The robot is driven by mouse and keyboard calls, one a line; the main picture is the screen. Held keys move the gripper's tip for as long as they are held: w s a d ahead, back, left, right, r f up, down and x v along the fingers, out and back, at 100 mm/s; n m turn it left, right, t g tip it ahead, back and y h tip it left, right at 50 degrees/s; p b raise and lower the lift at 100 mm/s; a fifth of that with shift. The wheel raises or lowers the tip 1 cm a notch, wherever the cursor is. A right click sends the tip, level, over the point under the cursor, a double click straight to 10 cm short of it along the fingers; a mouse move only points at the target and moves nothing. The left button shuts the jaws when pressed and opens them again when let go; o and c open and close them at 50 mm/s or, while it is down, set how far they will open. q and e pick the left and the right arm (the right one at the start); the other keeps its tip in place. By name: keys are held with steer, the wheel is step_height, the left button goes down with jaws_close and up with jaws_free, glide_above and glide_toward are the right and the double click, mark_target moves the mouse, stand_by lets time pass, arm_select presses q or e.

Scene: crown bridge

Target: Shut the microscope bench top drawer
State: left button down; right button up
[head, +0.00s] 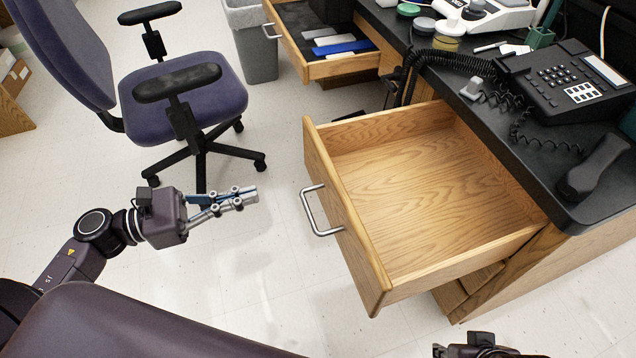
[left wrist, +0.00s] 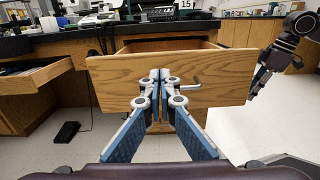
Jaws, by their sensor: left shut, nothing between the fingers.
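The wooden top drawer (head: 430,190) of the black-topped bench stands pulled open and is empty. Its metal bar handle (head: 322,210) is on the front panel, which also faces the left wrist view (left wrist: 220,75). My left gripper (head: 250,196) is shut and empty, in front of the drawer. Its fingertips (left wrist: 159,74) point toward the front panel, with a gap to the handle in the head view. My right gripper (head: 478,348) shows only partly at the bottom edge, right of the drawer; its jaws are unclear.
A second open drawer (head: 345,68) with flat items is farther back. A purple office chair (head: 215,95) and a grey bin (head: 252,45) stand behind my left gripper. A black telephone (head: 563,80) sits on the bench top (head: 500,125). The floor before the drawer is clear.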

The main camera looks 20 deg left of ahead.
mark_target(329, 173)
arm_select(q)
steer(key=x, duration=1.3)
steer(key=shift+w+d, duration=0.2)
steer(key=shift+w, duration=0.05)
arm_select(e)
steer(key=shift+r, duration=0.15)
